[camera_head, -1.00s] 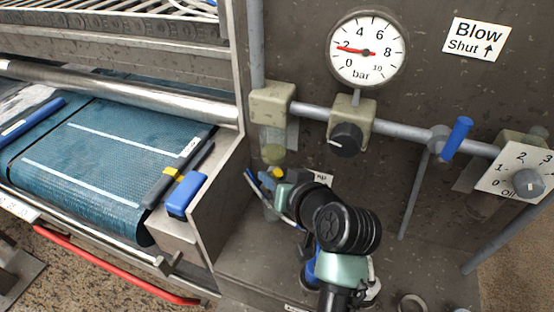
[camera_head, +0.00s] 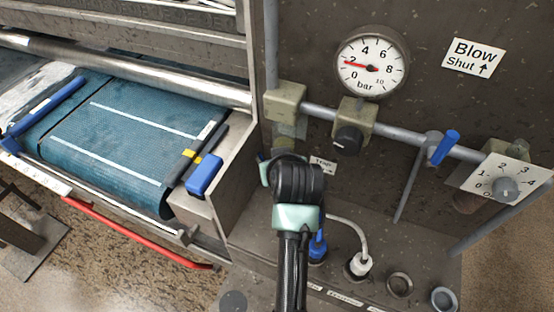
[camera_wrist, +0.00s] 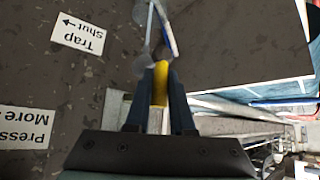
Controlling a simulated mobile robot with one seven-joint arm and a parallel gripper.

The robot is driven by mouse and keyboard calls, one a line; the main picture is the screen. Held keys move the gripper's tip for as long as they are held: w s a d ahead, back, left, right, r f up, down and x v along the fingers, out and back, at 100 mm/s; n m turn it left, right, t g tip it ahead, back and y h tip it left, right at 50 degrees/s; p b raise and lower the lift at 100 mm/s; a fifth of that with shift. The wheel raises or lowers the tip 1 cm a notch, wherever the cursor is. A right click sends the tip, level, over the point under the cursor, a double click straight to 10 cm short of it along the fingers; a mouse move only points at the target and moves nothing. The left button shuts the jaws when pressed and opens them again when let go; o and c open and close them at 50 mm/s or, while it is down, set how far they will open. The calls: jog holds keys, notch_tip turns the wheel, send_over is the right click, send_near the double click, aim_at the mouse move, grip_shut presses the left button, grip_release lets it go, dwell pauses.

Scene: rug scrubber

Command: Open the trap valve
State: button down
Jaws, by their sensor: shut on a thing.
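In the wrist view my gripper (camera_wrist: 160,72) is shut on a yellow piece (camera_wrist: 160,92), which looks like the handle of the trap valve. Its two dark fingers stand on either side of it. A clear, blurred part, perhaps the valve body or bowl, lies just beyond the fingertips. The "Trap Shut" label (camera_wrist: 78,34) with its arrow is upside down to the left. In the head view my wrist covers the valve and most of the gripper; the trap label (camera_head: 322,165) shows just right of it.
A pressure gauge (camera_head: 372,63), black knob (camera_head: 348,139), blue blow lever (camera_head: 446,147) and oil dial (camera_head: 505,189) sit on the panel. A white plug (camera_head: 359,265) and cable are right of my arm. The blue-matted conveyor (camera_head: 125,140) is left.

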jog(key=c, duration=0.8)
grip_release()
jog(key=shift+s+r, duration=0.1)
jog(key=v, duration=1.2)
jog(key=shift+s+d+r, duration=0.1)
jog(key=shift+s+r, duration=0.15)
jog(key=p+v, duration=0.7)
jog(key=v, duration=0.2)
jog(key=shift+p, duration=0.35)
